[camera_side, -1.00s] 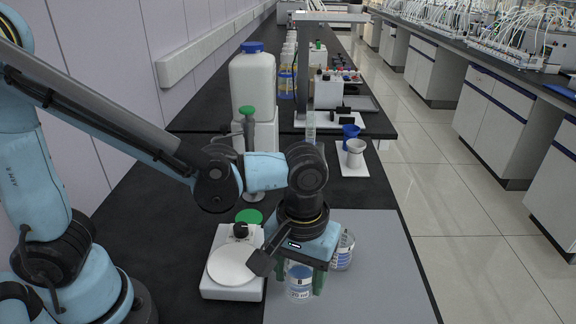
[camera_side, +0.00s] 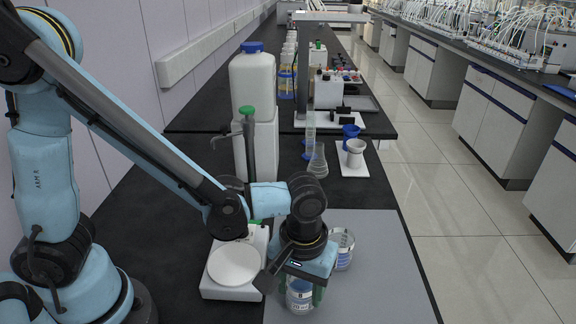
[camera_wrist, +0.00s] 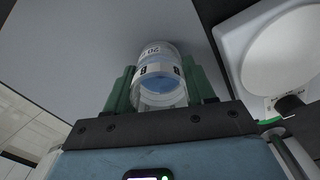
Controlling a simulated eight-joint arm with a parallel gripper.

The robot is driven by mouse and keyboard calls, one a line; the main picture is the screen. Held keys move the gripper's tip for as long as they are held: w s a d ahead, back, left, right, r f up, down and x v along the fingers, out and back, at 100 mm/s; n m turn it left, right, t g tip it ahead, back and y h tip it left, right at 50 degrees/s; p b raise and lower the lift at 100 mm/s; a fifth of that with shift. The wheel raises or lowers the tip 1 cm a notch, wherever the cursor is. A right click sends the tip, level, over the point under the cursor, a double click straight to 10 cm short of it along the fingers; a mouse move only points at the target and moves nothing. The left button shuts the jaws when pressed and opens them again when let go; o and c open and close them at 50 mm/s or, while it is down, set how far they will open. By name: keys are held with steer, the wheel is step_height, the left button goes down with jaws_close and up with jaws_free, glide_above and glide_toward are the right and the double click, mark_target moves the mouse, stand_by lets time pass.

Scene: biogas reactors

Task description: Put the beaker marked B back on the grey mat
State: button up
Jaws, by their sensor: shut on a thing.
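My gripper (camera_side: 300,292) has green fingers closed around a clear glass beaker (camera_side: 299,298) with a printed white and blue label. In the wrist view the same beaker (camera_wrist: 160,72) sits between the two fingers, with bluish content showing inside.
A white balance with a round pan (camera_side: 233,265) stands close to the left of my gripper. A white mortar (camera_side: 355,153) on a white tile, a glass flask (camera_side: 318,162) and a large white canister (camera_side: 252,85) are farther back. The mat's right part is clear.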

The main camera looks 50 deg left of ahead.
steer(key=o, duration=1.2)
step_height(320, 180, up, 12)
steer(key=w+a+m+t, duration=0.1)
steer(key=a+m+t, duration=0.3)
steer(key=a, duration=1.3)
steer(key=t, duration=0.3)
steer(key=shift+a+f+m, duration=0.15)
steer(key=shift+m, duration=0.15)
steer(key=shift+w, duration=0.1)
